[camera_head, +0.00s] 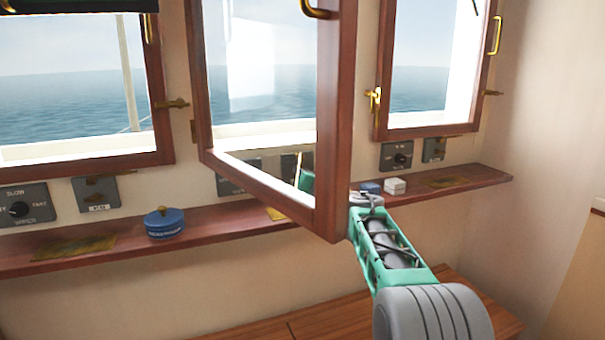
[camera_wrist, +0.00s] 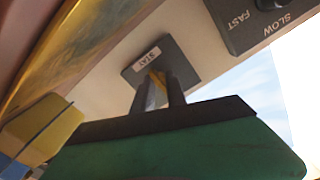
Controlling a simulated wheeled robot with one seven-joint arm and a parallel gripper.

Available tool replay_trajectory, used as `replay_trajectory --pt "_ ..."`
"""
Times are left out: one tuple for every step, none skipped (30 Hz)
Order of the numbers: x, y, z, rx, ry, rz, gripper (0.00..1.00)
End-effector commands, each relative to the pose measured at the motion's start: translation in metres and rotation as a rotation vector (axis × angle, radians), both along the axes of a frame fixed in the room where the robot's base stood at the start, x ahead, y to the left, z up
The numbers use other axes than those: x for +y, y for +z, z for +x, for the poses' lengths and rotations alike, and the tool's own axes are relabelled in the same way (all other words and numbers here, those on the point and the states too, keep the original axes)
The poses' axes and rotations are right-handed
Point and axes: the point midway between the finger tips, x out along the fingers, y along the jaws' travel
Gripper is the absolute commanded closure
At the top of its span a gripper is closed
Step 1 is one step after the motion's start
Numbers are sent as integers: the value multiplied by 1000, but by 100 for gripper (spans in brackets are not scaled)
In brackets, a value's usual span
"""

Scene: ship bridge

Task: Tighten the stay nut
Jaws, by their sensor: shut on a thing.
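My gripper (camera_wrist: 160,88) has its two dark fingers shut on a small brass piece (camera_wrist: 157,77), which I take to be the stay nut. It lies in front of a grey plate marked STAY (camera_wrist: 133,68) on the wall. The fingers hide most of the nut, so its thread and seating cannot be seen. In the head view my arm reaches behind the open wooden window (camera_head: 327,150). Only a bit of the green gripper body shows there, through the glass.
The open window's frame juts between the head camera and my gripper. The shelf (camera_head: 215,227) below carries a blue round tin (camera_head: 164,224), a white box (camera_head: 395,186) and a small blue item (camera_head: 370,188). A dial plate marked FAST and SLOW (camera_wrist: 250,20) is close by. A yellow-and-blue block (camera_wrist: 42,130) is near the gripper.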

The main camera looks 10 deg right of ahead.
Motion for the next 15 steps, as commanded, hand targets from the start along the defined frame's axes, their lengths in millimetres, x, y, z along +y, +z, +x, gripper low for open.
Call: replay_trajectory --pt "0 -1 0 5 1 16 100" --pt "0 -1 0 7 1 24 100" --pt "0 -1 0 9 1 34 100" --pt "0 -1 0 10 1 39 100" --pt "0 -1 0 11 0 44 100" --pt "0 -1 0 12 0 49 100" --pt "0 -1 0 12 0 53 100" --pt "0 -1 0 13 0 55 100" --pt "0 -1 0 13 0 58 100" --pt "0 -1 0 13 0 59 100" --pt "0 -1 0 13 0 59 100" --pt "0 -1 0 13 0 59 100" --pt "0 -1 0 13 0 59 100" --pt "0 -1 0 13 0 59 100" --pt "0 -1 0 13 0 59 100"
